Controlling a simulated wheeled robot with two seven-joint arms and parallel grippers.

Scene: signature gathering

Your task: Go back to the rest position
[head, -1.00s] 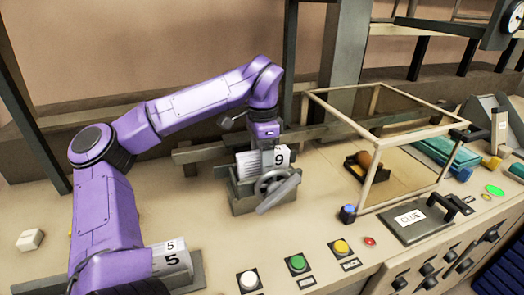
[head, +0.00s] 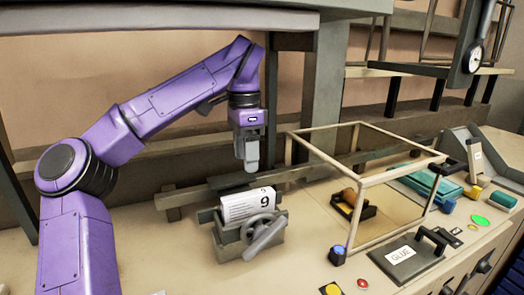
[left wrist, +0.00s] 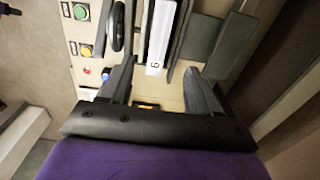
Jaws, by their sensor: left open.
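My left gripper (head: 248,163) hangs fingers down above the small grey press, apart from it and empty. In the left wrist view its two fingers (left wrist: 158,82) are spread, with the paper block seen beyond them. The white paper block marked 9 (head: 247,206) stands in the grey press (head: 226,238), which has a handwheel (head: 262,230) on its front. The block also shows in the left wrist view (left wrist: 162,35). My right gripper is in neither view.
A glass-sided frame box (head: 365,178) with a brown-handled tool inside stands right of the press. A GLUE-labelled lid (head: 402,262) with a dark handle lies in front of it. Coloured buttons (left wrist: 84,50) line the bench. A dark post rises behind the arm.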

